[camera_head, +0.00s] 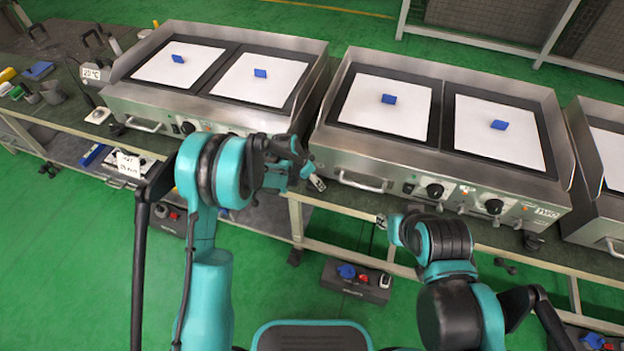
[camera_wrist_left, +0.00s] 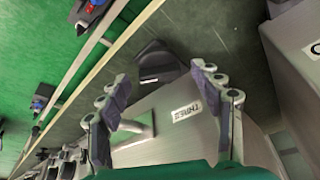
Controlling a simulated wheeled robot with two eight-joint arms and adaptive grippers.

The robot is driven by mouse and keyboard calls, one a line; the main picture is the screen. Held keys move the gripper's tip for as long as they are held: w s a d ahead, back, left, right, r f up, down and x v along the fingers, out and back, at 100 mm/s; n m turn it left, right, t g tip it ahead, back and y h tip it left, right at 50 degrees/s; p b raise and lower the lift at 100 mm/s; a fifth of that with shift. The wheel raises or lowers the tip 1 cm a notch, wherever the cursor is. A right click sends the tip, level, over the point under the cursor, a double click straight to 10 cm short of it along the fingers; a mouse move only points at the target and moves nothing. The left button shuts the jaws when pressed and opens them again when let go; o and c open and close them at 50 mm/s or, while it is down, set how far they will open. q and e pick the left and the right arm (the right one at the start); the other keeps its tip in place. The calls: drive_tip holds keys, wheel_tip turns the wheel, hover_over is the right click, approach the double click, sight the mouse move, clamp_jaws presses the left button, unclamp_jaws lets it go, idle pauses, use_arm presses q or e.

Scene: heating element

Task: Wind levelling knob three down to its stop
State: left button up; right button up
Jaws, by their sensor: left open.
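In the left wrist view a black knob-like foot (camera_wrist_left: 158,62) with a small pale mark stands on the dark bench top, beside a grey metal body with a label reading THREE (camera_wrist_left: 187,113). My left gripper (camera_wrist_left: 161,80) is open, with one finger to each side in the picture and the black foot showing between and beyond the tips. Contact is not visible. In the head view the left gripper (camera_head: 312,172) is at the bench front, between two griddles, and the foot is not clearly visible there. My right gripper (camera_head: 384,222) is low in front of the right griddle; its fingers are too small to read.
The left griddle (camera_head: 120,90) and the right griddle (camera_head: 340,120) stand on the bench, with white sheets and blue blocks on top. A griddle handle (camera_wrist_left: 133,133) lies close to the left finger. A black socket box (camera_head: 352,283) sits below the bench. Green floor is open at left.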

use_arm(q)
drive_tip(key=c, duration=1.2)
drive_tip(key=shift+o, duration=0.2)
drive_tip(key=shift+s+d+n+t+y, duration=0.1)
drive_tip(key=shift+n+t+y, duration=0.3)
drive_tip(key=shift+n, duration=1.05)
drive_tip(key=shift+s+d+n+t+y, duration=0.1)
drive_tip(key=shift+n+t+y, duration=0.3)
drive_tip(key=shift+n, duration=1.05)
drive_tip(key=o, duration=1.2)
drive_tip(key=shift+c, duration=0.2)
